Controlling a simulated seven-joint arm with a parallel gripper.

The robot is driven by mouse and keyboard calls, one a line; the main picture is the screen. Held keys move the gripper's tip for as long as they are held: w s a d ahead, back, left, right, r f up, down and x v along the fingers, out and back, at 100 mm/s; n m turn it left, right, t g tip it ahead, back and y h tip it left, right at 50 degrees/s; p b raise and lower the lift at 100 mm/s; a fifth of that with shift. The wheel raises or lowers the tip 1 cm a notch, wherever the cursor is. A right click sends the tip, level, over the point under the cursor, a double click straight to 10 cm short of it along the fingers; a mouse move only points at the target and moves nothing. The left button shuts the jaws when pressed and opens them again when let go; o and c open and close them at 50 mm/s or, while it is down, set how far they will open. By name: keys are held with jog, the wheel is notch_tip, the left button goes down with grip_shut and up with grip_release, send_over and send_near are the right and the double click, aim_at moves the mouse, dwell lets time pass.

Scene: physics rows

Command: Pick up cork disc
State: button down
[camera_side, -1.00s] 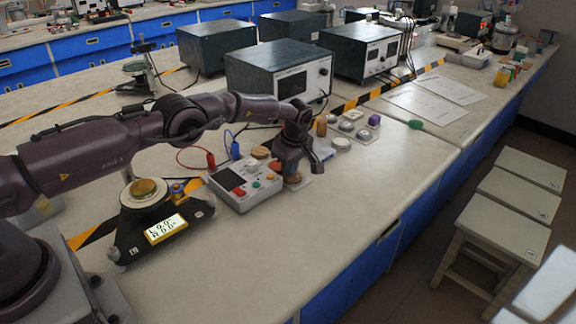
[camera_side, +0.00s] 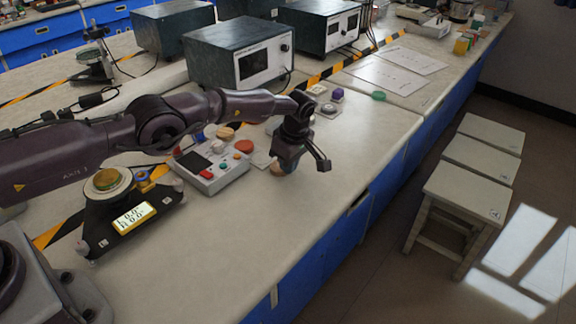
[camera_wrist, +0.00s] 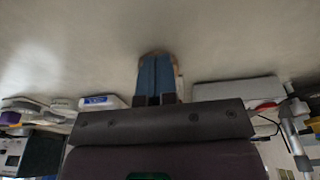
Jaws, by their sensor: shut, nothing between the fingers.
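My gripper (camera_side: 278,170) points down low over the bench, to the right of the grey control box. In the wrist view its blue fingers (camera_wrist: 156,78) are together with nothing between them. A brownish, cork-coloured round thing (camera_wrist: 152,53) shows just past the fingertips, mostly hidden by them; I cannot tell whether they touch it. I cannot tell for certain which of these is the cork disc.
The control box (camera_side: 208,164) with coloured buttons stands left of my gripper. A black device with a yellow display (camera_side: 133,215) is further left. Small pale and purple pieces lie behind the gripper. The bench in front and to the right is clear.

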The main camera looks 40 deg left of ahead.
notch_tip(320, 180, up, 12)
jog(key=d, duration=0.2)
jog(key=shift+f, duration=0.15)
jog(key=c, duration=1.7)
grip_release()
jog(key=shift+d+r, duration=0.1)
jog(key=shift+r, duration=0.2)
jog(key=o, duration=0.3)
jog(key=shift+r, duration=0.2)
jog(key=o, duration=0.6)
jog(key=shift+o, duration=0.2)
